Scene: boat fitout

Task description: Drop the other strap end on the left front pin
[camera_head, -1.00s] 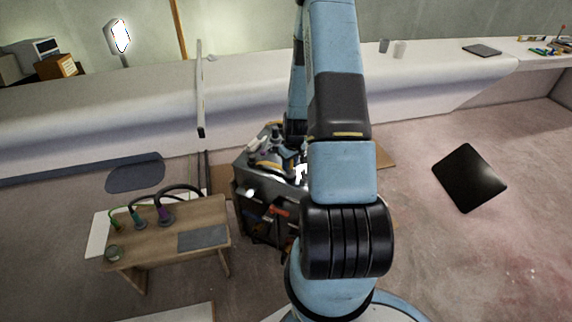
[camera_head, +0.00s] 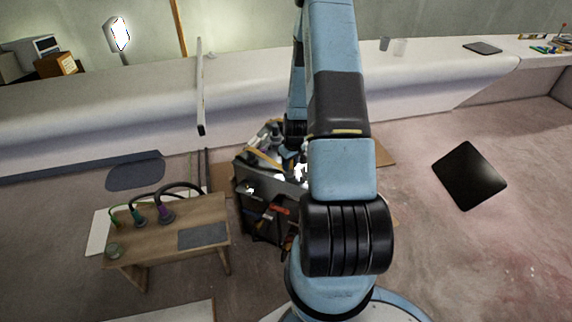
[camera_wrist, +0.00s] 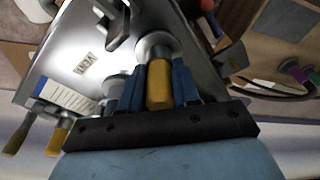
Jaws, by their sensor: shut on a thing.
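A second round grey part (camera_wrist: 112,86) is left of the fingers. My arm hides much of the cart top and the fingertips.
In the wrist view a pale metal plate (camera_wrist: 75,45) with labels lies under the gripper, and yellow-tipped handles (camera_wrist: 58,136) are at lower left. In the head view a wooden bench (camera_head: 165,230) with cables stands left of the cart. A black panel (camera_head: 469,176) is at right over open floor.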

